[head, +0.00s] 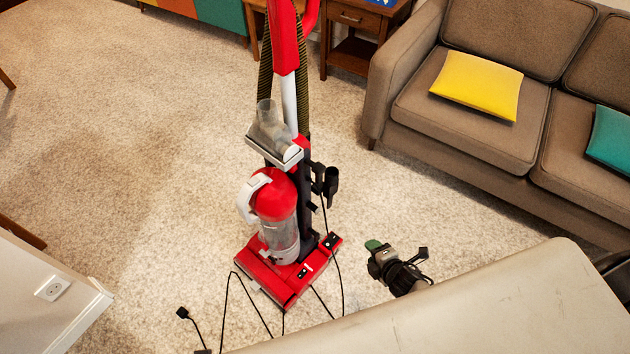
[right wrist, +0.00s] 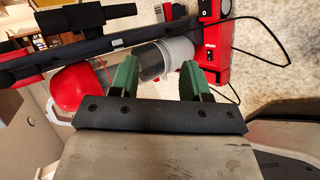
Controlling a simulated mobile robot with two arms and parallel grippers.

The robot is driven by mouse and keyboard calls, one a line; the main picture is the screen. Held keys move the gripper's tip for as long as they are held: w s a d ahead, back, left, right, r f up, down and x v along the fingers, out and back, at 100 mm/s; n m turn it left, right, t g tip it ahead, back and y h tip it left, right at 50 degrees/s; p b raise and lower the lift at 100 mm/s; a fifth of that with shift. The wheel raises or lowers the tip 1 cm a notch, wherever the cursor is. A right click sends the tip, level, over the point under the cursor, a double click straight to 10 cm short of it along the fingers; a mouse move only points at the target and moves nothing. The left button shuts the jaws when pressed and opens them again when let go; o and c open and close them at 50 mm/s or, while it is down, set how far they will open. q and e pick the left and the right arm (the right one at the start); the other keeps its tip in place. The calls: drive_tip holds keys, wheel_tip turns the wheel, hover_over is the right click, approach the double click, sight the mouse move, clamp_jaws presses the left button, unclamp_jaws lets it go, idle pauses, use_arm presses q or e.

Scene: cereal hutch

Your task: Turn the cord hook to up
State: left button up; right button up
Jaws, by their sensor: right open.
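A red and grey upright vacuum cleaner (head: 278,215) stands on the carpet in the middle of the head view. Small black parts (head: 330,182) stick out from the right side of its black spine; I cannot tell which of them is the cord hook or which way it points. My right gripper (head: 374,246) is to the right of the vacuum, apart from it, with green finger pads. In the right wrist view my right gripper (right wrist: 159,72) is open and empty, its fingers apart, with the vacuum's clear bin and dark spine (right wrist: 70,58) beyond them. My left gripper is out of view.
A black cord (head: 337,255) hangs from the vacuum and trails over the floor to a plug (head: 183,313). A brown sofa (head: 470,125) stands at the right. A wall outlet (head: 53,288) is at the lower left. The carpet left of the vacuum is clear.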

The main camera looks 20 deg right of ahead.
drive_tip(key=w+a+r+n+t+y+b, duration=0.25)
drive_tip(key=w+r+n+t+b, duration=0.2)
drive_tip(key=w+r+n, duration=0.55)
drive_tip(key=n+y+b, duration=0.5)
drive_tip(key=n+y, duration=0.1)
drive_tip(key=n, duration=0.7)
approach(322, 174)
drive_tip(key=x, duration=0.2)
drive_tip(key=shift+h, duration=0.35)
drive_tip(key=x, duration=1)
drive_tip(key=shift+w+a, duration=0.2)
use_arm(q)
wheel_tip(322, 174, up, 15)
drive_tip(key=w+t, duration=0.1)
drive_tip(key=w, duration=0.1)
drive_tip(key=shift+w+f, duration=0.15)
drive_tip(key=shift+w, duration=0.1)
use_arm(e)
drive_tip(key=c, duration=0.7)
